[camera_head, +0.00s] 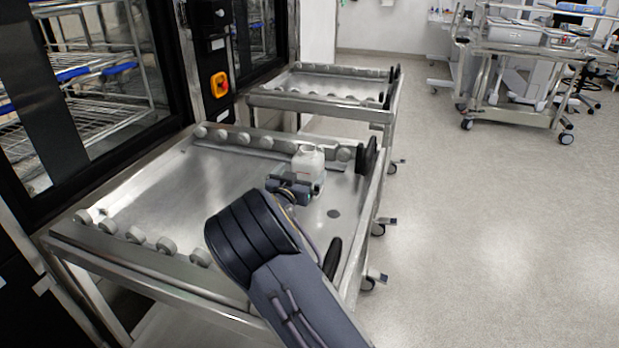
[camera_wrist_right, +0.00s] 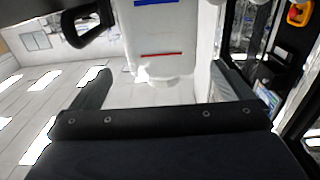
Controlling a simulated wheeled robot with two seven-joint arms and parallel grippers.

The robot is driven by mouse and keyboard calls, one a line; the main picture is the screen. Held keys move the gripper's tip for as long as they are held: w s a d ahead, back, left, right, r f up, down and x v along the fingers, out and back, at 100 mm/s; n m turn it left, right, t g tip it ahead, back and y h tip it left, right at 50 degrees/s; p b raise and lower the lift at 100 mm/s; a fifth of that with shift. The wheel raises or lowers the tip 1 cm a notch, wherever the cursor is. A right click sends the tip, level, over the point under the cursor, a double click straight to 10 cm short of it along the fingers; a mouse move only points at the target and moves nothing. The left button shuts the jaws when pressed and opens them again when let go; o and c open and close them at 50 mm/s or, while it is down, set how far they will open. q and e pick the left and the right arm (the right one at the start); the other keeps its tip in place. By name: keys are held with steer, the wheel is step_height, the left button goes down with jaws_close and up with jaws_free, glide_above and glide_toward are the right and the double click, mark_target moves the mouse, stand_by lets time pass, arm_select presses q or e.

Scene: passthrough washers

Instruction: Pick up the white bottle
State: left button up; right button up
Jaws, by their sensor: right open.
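The white bottle (camera_head: 309,160) stands upright on the metal tray of the near cart, towards its back right corner. My right gripper (camera_head: 294,188) is just in front of the bottle at its lower part. In the right wrist view the bottle (camera_wrist_right: 160,38) shows large, with a blue mark and a red line on it. The open fingers of my right gripper (camera_wrist_right: 161,74) lie to either side of it, with gaps on both sides. How far the fingertips reach along the bottle is hard to tell. My left gripper is not in view.
A second cart (camera_head: 330,84) is behind.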

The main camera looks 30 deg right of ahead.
mark_target(308, 160)
steer(key=x, duration=0.7)
steer(key=shift+w, duration=0.2)
steer(key=shift+c, duration=0.3)
steer(key=c, duration=1)
